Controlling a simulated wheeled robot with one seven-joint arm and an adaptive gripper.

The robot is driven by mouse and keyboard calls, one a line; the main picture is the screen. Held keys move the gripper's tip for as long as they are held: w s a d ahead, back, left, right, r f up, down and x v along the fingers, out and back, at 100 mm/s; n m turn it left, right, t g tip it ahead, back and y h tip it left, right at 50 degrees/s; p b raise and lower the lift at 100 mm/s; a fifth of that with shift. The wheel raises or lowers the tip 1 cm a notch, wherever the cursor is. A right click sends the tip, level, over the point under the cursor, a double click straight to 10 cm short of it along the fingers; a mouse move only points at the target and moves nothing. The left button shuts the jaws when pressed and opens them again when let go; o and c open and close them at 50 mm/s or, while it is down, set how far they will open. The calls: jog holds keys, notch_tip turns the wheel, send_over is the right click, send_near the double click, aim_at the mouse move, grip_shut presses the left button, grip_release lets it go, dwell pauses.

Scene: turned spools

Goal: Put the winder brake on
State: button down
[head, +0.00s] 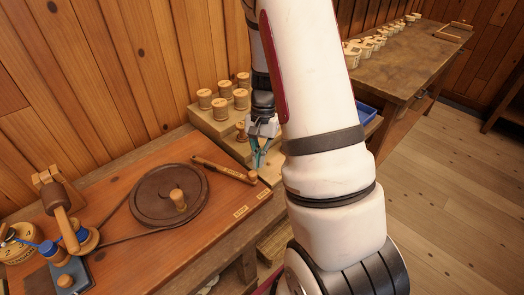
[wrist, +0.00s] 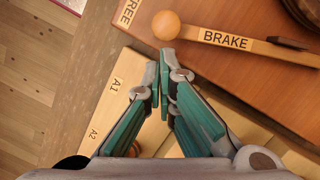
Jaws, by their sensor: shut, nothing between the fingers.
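The winder brake is a wooden lever (wrist: 270,48) marked BRAKE with a round ball knob (wrist: 166,25) at its end. In the head view the lever (head: 220,168) lies along the right part of the orange bench, its knob (head: 252,177) near the bench's right edge. My gripper (head: 258,163) is close to the knob, pointing down. In the wrist view its teal fingers (wrist: 160,65) are shut with nothing between them, just below the knob in the picture. Whether they touch it I cannot tell. A FREE label (wrist: 127,12) is on the bench left of the knob.
A dark round wheel (head: 150,196) with a peg and belt lies left of the lever. A stepped stand (head: 205,122) with several wooden spools is behind my gripper. Labels A1 and A2 (wrist: 104,108) show on pale wood below. A blue tray (head: 367,112) is partly behind my arm.

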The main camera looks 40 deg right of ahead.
jog(key=shift+a, duration=0.1)
jog(key=s+a+m, duration=0.1)
jog(key=a, duration=0.1)
jog(key=s+a+m+p, duration=0.1)
jog(key=a, duration=0.1)
jog(key=s+a+m, duration=0.1)
jog(key=a+m, duration=0.1)
jog(key=shift+a+r+t+p, duration=0.1)
jog(key=shift+a+t+p, duration=0.2)
jog(key=shift+a+t, duration=0.1)
jog(key=shift+s+a+m, duration=0.15)
jog(key=shift+a+m, duration=0.15)
jog(key=shift+a, duration=0.2)
